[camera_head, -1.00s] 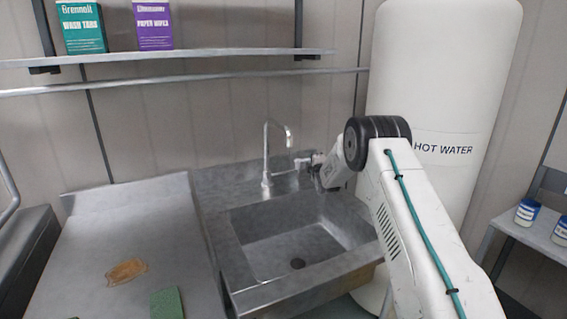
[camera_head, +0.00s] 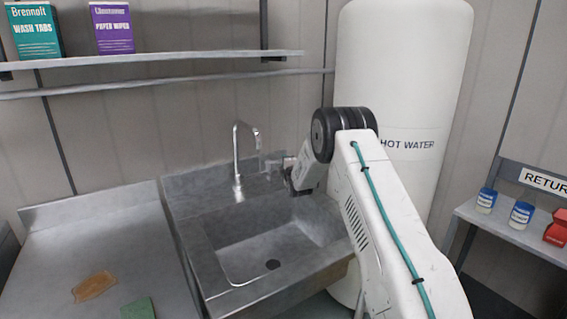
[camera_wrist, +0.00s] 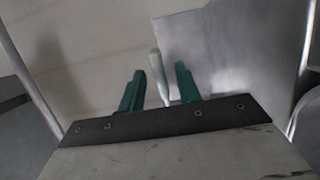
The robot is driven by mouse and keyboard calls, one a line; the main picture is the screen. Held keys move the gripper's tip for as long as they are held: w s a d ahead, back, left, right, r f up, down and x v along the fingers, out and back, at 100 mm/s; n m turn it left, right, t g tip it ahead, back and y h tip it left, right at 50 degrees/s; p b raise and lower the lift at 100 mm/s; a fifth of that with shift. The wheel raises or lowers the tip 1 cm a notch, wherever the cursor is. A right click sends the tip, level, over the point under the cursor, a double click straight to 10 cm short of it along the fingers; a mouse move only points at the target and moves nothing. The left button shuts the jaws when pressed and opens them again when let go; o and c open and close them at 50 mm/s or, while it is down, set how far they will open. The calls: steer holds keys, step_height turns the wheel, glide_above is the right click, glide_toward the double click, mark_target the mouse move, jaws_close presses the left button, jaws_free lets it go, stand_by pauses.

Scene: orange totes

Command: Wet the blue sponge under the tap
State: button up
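No blue sponge shows in either view. A grey metal tap (camera_head: 238,160) with a hooked spout stands at the back of the steel sink (camera_head: 215,262). No water is seen coming from it. My gripper (camera_head: 272,165) is just right of the tap, small and partly hidden by my wrist in the head view. In the wrist view my gripper (camera_wrist: 160,72) has its two green fingers apart, and no sponge is between them. A pale, thin upright rod (camera_wrist: 158,70) shows in the gap; I cannot tell whether it is touched.
A green pad (camera_head: 138,309) and a flat tan patch or cloth (camera_head: 94,286) lie on the left counter (camera_head: 115,235). A white hot water tank (camera_head: 400,70) stands behind my arm. A right shelf (camera_head: 510,232) holds blue-and-white jars (camera_head: 487,200) and a red item (camera_head: 557,228).

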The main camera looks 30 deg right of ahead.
steer(key=shift+v, duration=2.65)
steer(key=s+a+r+m+g+y, duration=0.1)
steer(key=s+a+r+m+g, duration=0.15)
steer(key=r, duration=0.25)
steer(key=s+a+r+m+g, duration=0.1)
steer(key=s+a+r, duration=0.2)
steer(key=a+r, duration=0.15)
steer(key=s+a+r+m+g+y, duration=0.1)
steer(key=s+a+r+m+g, duration=0.2)
steer(key=s, duration=0.4)
steer(key=s+a+r+m+g, duration=0.1)
steer(key=s+a+r, duration=0.3)
steer(key=s, duration=0.4)
steer(key=s+a+m+g, duration=0.2)
steer(key=s+a+g, duration=0.1)
steer(key=s, duration=1.1)
steer(key=s+a+m+g+y, duration=0.1)
steer(key=s+a+m+g, duration=0.2)
steer(key=s, duration=1.1)
steer(key=s+a+m+g+y, duration=0.1)
steer(key=s+a+m+g, duration=0.2)
steer(key=s, duration=1.1)
steer(key=shift+s+f, duration=0.4)
steer(key=shift+f, duration=0.1)
